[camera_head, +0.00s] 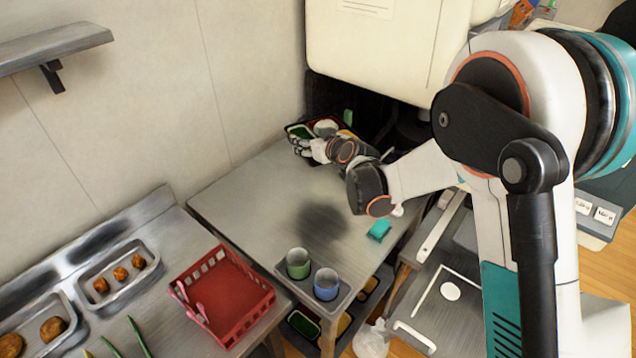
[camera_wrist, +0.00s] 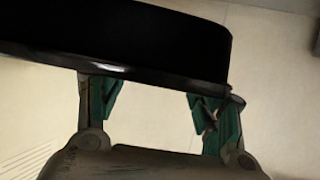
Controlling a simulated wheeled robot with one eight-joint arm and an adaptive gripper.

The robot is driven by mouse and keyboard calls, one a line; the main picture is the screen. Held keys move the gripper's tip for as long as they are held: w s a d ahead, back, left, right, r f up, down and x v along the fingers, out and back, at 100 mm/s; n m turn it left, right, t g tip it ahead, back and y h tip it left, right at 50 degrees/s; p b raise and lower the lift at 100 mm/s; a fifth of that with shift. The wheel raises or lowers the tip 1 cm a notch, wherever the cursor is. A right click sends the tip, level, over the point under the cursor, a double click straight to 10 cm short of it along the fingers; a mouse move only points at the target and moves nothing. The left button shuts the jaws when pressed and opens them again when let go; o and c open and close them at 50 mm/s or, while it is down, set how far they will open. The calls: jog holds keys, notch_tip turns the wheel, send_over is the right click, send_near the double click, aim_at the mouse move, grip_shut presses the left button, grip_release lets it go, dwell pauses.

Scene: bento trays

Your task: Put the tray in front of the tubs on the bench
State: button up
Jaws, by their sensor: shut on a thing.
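The tray (camera_head: 291,128) is dark with a reddish rim and holds green and white portions. It is at the far end of the steel bench (camera_head: 262,205), partly hidden behind my arm. My gripper (camera_head: 318,148) is shut on its near edge. In the wrist view the dark wall of the tray (camera_wrist: 130,45) spans the top, with the teal fingertips of my gripper (camera_wrist: 155,98) at its lower edge. The tray appears raised above the bench. A green tub (camera_head: 298,263) and a blue tub (camera_head: 326,284) stand at the bench's near end.
A small teal block (camera_head: 379,230) lies at the bench's right edge. A red basket (camera_head: 222,295) is on the left counter, beside metal trays of food (camera_head: 118,274). The middle of the bench is clear, with a dark shadow.

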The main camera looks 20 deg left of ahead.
notch_tip(320, 180, down, 17)
jog(key=b, duration=0.4)
jog(key=shift+s+f+b, duration=0.1)
jog(key=shift+b, duration=0.2)
jog(key=shift+f, duration=0.2)
jog(key=o, duration=1.1)
jog(key=shift+o, duration=0.2)
jog(key=shift+r, duration=0.1)
